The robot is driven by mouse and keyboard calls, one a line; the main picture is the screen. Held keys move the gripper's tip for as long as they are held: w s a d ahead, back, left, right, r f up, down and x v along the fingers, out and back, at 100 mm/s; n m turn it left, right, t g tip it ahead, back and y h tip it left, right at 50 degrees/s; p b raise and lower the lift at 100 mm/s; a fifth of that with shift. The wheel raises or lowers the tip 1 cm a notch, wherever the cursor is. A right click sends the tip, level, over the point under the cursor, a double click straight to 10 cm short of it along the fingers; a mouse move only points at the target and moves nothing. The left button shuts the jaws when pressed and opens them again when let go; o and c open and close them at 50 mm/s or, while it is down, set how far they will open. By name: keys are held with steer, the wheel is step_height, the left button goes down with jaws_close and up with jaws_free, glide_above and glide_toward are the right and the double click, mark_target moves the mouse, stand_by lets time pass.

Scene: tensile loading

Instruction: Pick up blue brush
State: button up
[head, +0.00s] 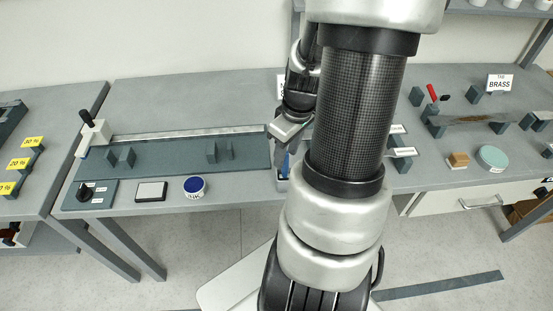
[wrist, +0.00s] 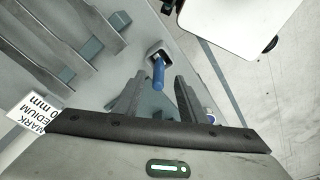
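The blue brush (wrist: 159,72) shows in the wrist view as a blue handle rising from a small grey holder (wrist: 156,48). My gripper (wrist: 161,80) is open, its two dark fingers apart on either side of the lower part of the handle in the picture. I cannot tell whether the fingers are level with the handle or above it; no contact shows. In the head view a bit of blue (head: 283,164), probably the brush, shows below my wrist at the bench's front edge. My arm hides most of that spot.
In the head view a marking rig (head: 190,155), a white pad (head: 151,191) and a blue-topped ink jar (head: 195,187) stand left. A BRASS sign (head: 499,83) stands right.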

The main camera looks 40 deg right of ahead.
mark_target(285, 170)
steer(key=shift+w+f, duration=0.2)
steer(key=shift+f, duration=0.85)
steer(key=shift+w+f, duration=0.15)
steer(key=shift+f, duration=0.9)
steer(key=shift+w+f, duration=0.2)
steer(key=shift+f, duration=0.85)
jaws_close()
